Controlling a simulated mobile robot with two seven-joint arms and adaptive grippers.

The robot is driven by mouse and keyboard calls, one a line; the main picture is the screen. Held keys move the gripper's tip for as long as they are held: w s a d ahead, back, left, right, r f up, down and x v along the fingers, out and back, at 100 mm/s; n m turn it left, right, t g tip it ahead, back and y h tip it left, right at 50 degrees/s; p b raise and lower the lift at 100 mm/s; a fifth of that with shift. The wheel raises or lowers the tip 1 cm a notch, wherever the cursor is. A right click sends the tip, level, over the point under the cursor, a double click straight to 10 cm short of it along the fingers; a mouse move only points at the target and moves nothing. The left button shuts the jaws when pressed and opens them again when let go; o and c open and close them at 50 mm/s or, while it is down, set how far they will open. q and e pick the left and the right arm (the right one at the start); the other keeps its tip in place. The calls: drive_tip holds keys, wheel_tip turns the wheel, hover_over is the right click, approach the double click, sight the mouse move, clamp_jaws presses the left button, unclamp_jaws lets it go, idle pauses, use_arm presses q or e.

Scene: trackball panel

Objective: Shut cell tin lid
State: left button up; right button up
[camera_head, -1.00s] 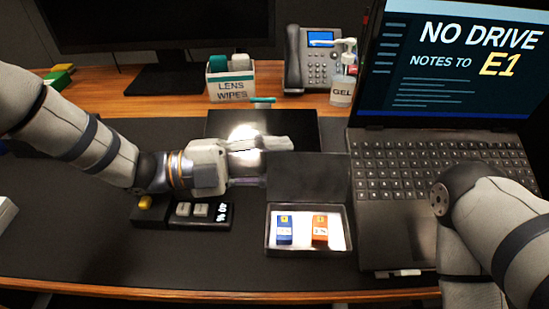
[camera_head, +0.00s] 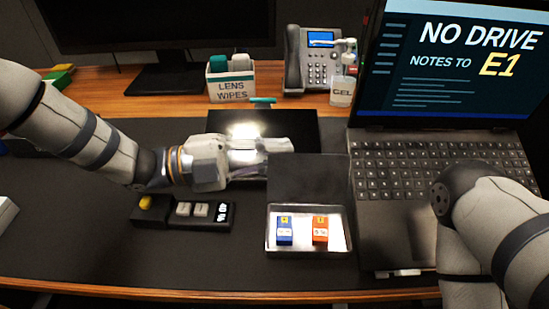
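The cell tin (camera_head: 268,251) is a shallow metal tin on the dark desk mat, with its dark lid (camera_head: 308,180) standing open at the back. My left gripper (camera_head: 288,146) comes in from the left, behind and to the left of the lid. Its fingers point right and look apart from the lid. I cannot tell how far its fingers are spread. My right arm (camera_head: 500,225) shows at the right over the laptop, and its gripper is out of view.
An open laptop (camera_head: 430,215) stands right of the tin. A small black device with keys and a yellow ball (camera_head: 146,202) lies left of it. A dark flat panel (camera_head: 310,128) is behind my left gripper. A lens wipes box (camera_head: 231,88), phone and gel bottle (camera_head: 342,92) stand at the back.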

use_arm(q)
drive_tip(key=o, duration=0.5)
drive_tip(key=shift+s+f, duration=0.2)
drive_tip(key=shift+f, duration=0.3)
drive_tip(key=shift+s+f, duration=0.2)
drive_tip(key=shift+f, duration=0.25)
drive_tip(key=shift+o, duration=0.2)
drive_tip(key=shift+w+r, duration=0.1)
drive_tip(key=shift+r, duration=0.05)
drive_tip(key=shift+w+r, duration=0.1)
drive_tip(key=shift+r, duration=0.15)
wheel_tip(320, 180, up, 10)
